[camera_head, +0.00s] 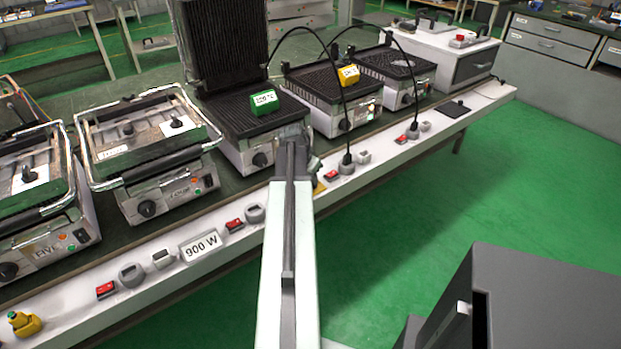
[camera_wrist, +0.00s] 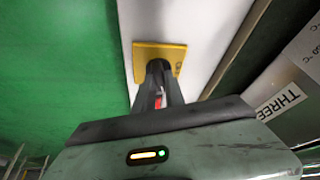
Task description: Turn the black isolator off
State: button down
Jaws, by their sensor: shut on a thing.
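The black isolator (camera_wrist: 181,54) shows in the wrist view as a yellow square plate on the white rail, with a dark knob at its middle. My gripper (camera_wrist: 158,70) is shut on this dark knob, both fingers pointing at the plate. The fingers hide most of the knob, so its turned position cannot be read. A small red patch shows between the fingers. In the head view, only a yellow part of the isolator (camera_head: 320,187) shows, just right of my arm's far end. My arm covers the rest there, and the fingertips are hard to make out.
The white rail (camera_head: 205,245) carries red switches, sockets and a 900 W label. Black plugs with cables (camera_head: 346,163) stand just right of my gripper. Several grills line the bench behind; a yellow-green isolator (camera_head: 22,323) sits far left.

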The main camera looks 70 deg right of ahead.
jog(key=n+t, duration=0.1)
jog(key=n, duration=0.1)
jog(key=n+t, duration=0.1)
jog(key=n, duration=0.1)
jog(key=n+t, duration=0.1)
jog(key=n, duration=0.2)
jog(key=shift+s, duration=0.25)
jog(key=n+t, duration=0.1)
jog(key=n, duration=0.2)
jog(key=shift+s+d+n+y, duration=0.1)
jog(key=shift+n+y, duration=0.3)
jog(key=shift+n+t+y, duration=0.4)
jog(key=shift+n+y, duration=0.2)
jog(key=shift+n, duration=1)
jog(key=c, duration=1.4)
grip_release()
jog(key=p+v, duration=0.7)
jog(key=shift+s+r, duration=0.3)
jog(key=shift+r, duration=0.05)
